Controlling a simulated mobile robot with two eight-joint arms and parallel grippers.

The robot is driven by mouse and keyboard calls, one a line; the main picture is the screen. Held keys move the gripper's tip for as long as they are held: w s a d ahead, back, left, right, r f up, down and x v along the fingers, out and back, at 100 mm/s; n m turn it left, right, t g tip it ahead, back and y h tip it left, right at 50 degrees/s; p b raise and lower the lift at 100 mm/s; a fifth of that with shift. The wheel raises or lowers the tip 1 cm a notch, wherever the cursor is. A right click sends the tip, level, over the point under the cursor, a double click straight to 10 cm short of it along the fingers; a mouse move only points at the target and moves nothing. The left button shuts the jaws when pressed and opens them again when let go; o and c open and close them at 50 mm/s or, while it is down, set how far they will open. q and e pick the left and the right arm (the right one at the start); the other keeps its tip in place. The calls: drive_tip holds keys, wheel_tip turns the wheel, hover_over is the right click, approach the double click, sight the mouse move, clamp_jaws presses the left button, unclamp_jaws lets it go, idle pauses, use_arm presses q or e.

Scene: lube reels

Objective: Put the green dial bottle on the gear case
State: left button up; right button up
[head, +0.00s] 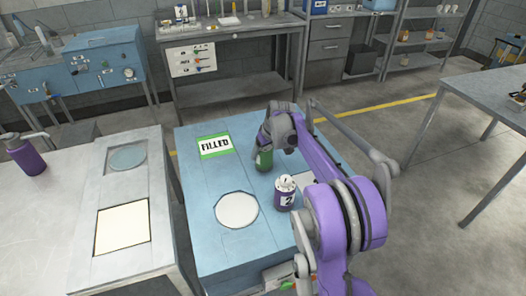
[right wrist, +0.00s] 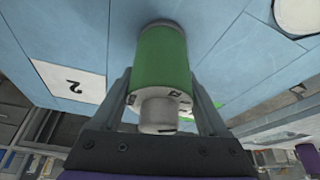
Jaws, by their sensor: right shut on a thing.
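The green bottle (head: 264,160) is upright over the blue bench top, right of the FILLED sign. My right gripper (head: 265,145) is shut on it. In the right wrist view the green bottle (right wrist: 163,65), with a grey cap, sits between the two fingers of my right gripper (right wrist: 163,92). Its base is close to the blue surface; I cannot tell whether it touches. Its dial cannot be made out. I cannot tell for sure which thing is the gear case. My left gripper is not in view.
A purple bottle with a white top (head: 285,194) stands in front of the green one, near a white square marked 2 (right wrist: 72,80). A white octagon (head: 237,210) and the FILLED sign (head: 215,146) are bare.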

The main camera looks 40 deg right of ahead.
drive_tip(key=shift+f, duration=0.1)
drive_tip(key=o, duration=1.6)
drive_tip(key=shift+c, duration=0.2)
drive_tip(key=shift+r, duration=0.2)
drive_tip(key=v, duration=1.2)
drive_tip(key=s+a+f, duration=0.2)
drive_tip(key=s+a, duration=0.3)
drive_tip(key=a, duration=0.3)
drive_tip(key=s+a+f, duration=0.1)
drive_tip(key=s+a, duration=0.4)
drive_tip(key=a, duration=0.3)
drive_tip(key=s+a+f, duration=0.5)
drive_tip(key=s, duration=0.3)
drive_tip(key=s+a+f, duration=0.6)
drive_tip(key=s, duration=0.2)
drive_tip(key=shift+s+f+n+t+p, duration=0.15)
drive_tip(key=shift+n+t+p, duration=0.15)
drive_tip(key=shift+p, duration=0.1)
